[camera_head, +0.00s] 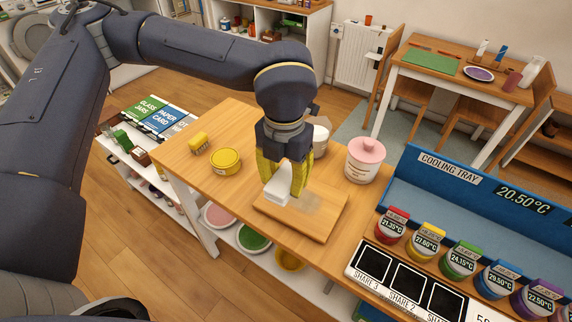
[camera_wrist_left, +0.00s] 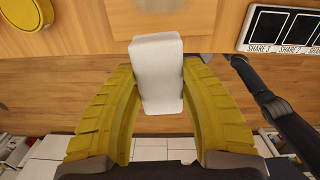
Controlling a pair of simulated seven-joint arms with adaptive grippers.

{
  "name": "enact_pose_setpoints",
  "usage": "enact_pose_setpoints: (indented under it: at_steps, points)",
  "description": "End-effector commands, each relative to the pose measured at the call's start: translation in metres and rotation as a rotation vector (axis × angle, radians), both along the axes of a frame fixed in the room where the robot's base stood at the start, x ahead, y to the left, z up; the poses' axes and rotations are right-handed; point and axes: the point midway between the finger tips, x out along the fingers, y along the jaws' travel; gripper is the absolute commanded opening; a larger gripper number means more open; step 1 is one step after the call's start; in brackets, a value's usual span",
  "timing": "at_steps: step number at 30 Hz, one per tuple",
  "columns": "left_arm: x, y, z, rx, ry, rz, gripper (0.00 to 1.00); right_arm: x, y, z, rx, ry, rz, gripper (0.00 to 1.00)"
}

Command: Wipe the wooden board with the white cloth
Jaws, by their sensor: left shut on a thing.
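The white cloth (camera_head: 278,192) looks like a thick white block. My left gripper (camera_head: 285,180), with yellow fingers, points down and is shut on it. The cloth (camera_wrist_left: 158,75) also shows between the two fingers in the left wrist view. The wooden board (camera_head: 318,225) lies flat on the table below, with a greyish smudge (camera_head: 308,201) on it just right of the cloth. The cloth is over the board's left part; I cannot tell whether it touches the wood. My right gripper is not in view.
A pink-lidded jar (camera_head: 366,160) stands behind the board, and a white container (camera_head: 319,136) is partly hidden by my gripper. A yellow tin (camera_head: 226,161) and yellow brush (camera_head: 198,143) are left. Black-panelled labels (camera_head: 405,280) and the blue cooling tray (camera_head: 450,185) with several jars lie right.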

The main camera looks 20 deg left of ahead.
Motion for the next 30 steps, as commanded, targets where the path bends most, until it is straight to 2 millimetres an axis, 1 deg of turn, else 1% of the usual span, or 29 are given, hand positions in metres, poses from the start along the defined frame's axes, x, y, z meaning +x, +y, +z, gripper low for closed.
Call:
enact_pose_setpoints:
  at_steps: [1,3,6,9,13,18,23,30]
  points:
    - [0.010,0.008,-0.016,0.001,0.006,0.013,0.00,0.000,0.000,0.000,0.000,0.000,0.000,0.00]
    - [0.024,0.016,-0.033,0.001,0.004,0.015,0.00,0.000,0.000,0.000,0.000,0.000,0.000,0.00]
    - [0.044,0.026,-0.051,0.000,0.002,0.010,0.00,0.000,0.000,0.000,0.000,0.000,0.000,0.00]
    - [0.063,0.031,-0.060,0.000,-0.001,-0.002,0.00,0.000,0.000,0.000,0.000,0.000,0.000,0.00]
    - [0.080,0.031,-0.060,0.000,-0.001,-0.020,0.00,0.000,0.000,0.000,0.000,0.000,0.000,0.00]
    - [0.089,0.030,-0.060,0.000,0.000,-0.037,0.00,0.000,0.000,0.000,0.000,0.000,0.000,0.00]
    - [0.090,0.030,-0.064,0.000,0.001,-0.044,0.00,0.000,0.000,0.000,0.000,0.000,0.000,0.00]
    - [0.089,0.030,-0.077,0.000,0.002,-0.042,0.00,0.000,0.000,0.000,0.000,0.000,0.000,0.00]
